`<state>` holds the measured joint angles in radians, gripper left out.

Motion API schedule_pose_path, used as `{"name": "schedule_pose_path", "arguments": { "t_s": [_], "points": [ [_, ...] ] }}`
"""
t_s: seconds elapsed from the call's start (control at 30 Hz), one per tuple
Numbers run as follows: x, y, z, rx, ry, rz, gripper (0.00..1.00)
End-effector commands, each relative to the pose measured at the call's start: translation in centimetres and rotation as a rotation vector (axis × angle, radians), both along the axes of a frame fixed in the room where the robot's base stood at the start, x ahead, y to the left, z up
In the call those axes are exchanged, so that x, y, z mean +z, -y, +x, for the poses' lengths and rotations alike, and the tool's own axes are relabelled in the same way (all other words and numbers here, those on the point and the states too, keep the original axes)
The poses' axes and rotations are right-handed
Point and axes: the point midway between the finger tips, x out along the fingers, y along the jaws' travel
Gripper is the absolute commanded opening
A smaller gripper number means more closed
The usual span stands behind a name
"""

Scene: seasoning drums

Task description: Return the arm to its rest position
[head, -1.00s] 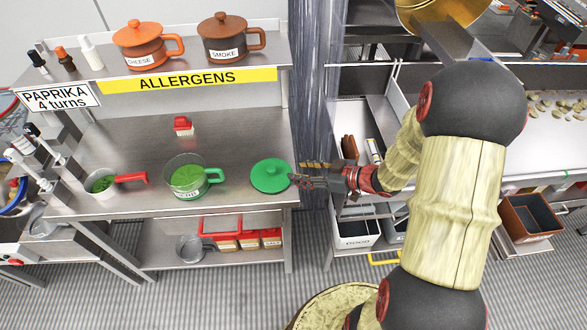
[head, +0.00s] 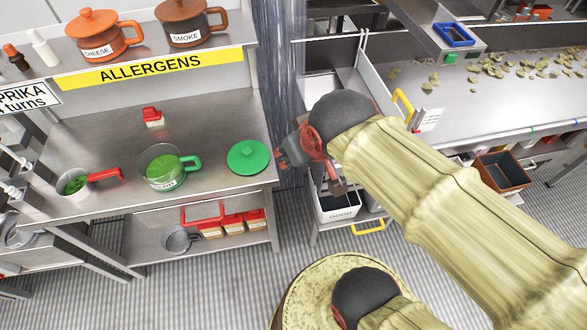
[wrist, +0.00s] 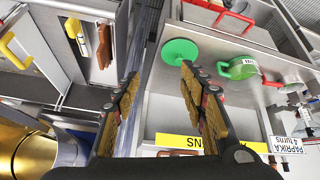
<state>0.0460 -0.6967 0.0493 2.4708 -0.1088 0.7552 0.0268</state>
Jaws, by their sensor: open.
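My gripper (wrist: 158,85) is open and empty in the wrist view, with its two fingers apart and the green lid beyond them. In the head view my gripper (head: 282,158) is mostly hidden behind my own arm, just right of the steel table's edge. The arm is folded across the right side of the head view. The green lid (head: 248,157) lies flat on the steel table (head: 112,138), near its right edge. It also shows in the wrist view (wrist: 180,50).
A green-handled pot (head: 163,167) and a red-handled pan (head: 74,183) hold green contents on the table. Orange (head: 97,38) and brown (head: 185,20) lidded pots stand on the shelf above. A plastic strip curtain (head: 281,60) hangs beside the table. A conveyor with pale chips (head: 480,85) is at right.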

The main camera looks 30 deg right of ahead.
Motion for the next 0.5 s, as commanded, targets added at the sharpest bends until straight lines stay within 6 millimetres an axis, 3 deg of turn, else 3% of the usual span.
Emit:
{"name": "schedule_pose_path", "arguments": {
  "t_s": [0.1,0.2,0.5],
  "points": [
    [0.1,-2.6,-3.0,0.029,-0.046,0.067,0.43],
    [0.0,-3.4,-4.1,0.040,-0.068,0.091,0.43],
    [0.0,-3.5,-4.2,0.039,-0.071,0.094,0.43]
  ]
}}
